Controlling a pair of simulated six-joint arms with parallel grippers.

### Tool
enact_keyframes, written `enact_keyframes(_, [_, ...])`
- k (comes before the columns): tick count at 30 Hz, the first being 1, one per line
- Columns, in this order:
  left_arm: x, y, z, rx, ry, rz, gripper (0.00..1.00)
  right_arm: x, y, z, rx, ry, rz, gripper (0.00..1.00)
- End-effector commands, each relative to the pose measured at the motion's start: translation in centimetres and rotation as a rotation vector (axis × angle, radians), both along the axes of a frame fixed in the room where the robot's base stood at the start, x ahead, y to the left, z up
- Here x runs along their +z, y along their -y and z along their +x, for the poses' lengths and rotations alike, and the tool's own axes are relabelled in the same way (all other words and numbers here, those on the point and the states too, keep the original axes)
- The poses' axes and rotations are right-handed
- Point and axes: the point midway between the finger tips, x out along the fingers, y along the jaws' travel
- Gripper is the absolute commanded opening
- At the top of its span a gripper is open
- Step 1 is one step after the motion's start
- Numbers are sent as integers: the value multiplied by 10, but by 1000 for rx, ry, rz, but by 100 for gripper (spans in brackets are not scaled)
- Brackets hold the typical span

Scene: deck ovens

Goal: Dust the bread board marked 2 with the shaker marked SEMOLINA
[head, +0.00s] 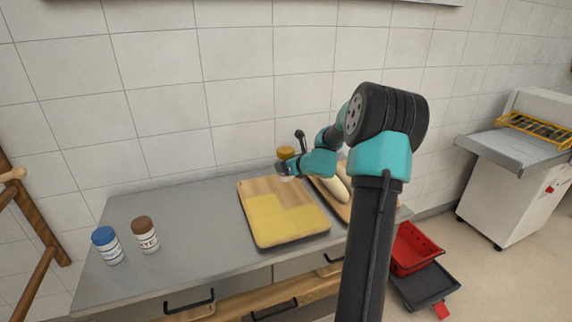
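A bread board (290,237) lies on the grey counter. A yellow layer covers much of its top, and bare wood shows along the back and right. No number is readable on it. My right arm comes in from the lower right, and its gripper (285,169) is above the back of this board, shut on a shaker with a yellow-orange lid (286,152). The lid is up and the shaker looks roughly upright; its label is hidden. My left gripper is not in view.
A blue-lidded shaker (106,246) and a brown-lidded shaker (145,235) marked RYE stand at the counter's left. A second board (323,193) with pale loaves (335,187) lies at the right, partly behind my arm. The counter (195,215) is clear between shakers and boards.

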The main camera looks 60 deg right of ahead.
Motion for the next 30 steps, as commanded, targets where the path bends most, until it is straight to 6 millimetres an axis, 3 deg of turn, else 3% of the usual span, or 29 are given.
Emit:
enact_keyframes(11, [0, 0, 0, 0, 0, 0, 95, -13, -11, 3, 2, 60, 233, 30])
enact_keyframes(30, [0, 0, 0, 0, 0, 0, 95, -49, -42, 11, 0, 256, 984, 30])
